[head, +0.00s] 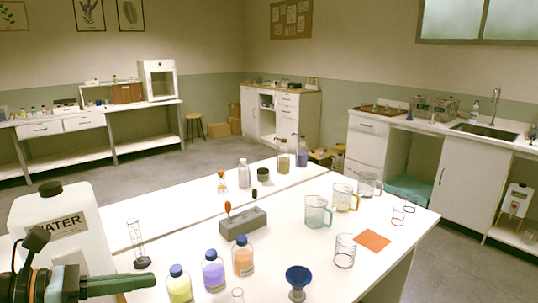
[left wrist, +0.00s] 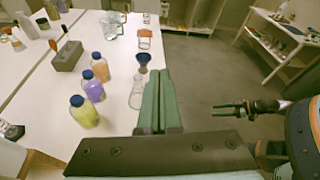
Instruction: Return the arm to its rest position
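My left gripper (head: 118,284) is at the lower left of the head view, near the front of the white table (head: 330,276). In the left wrist view its two green fingers (left wrist: 159,98) lie together, shut, with nothing between them. A yellow bottle (head: 180,289), a purple bottle (head: 213,274) and an orange bottle (head: 243,261), all blue-capped, stand upright in a row on the table, apart from the fingers. My right gripper (left wrist: 232,110) shows at the right of the left wrist view, over the floor, with a gap between its fingers and nothing held.
A white water jug (head: 62,238) stands close to my left arm, with a glass cylinder (head: 137,240) nearby. A grey block (head: 243,222), a blue funnel (head: 298,278), glass beakers (head: 318,213) and an orange pad (head: 373,241) are also on the table. Open floor (left wrist: 215,75) lies beside it.

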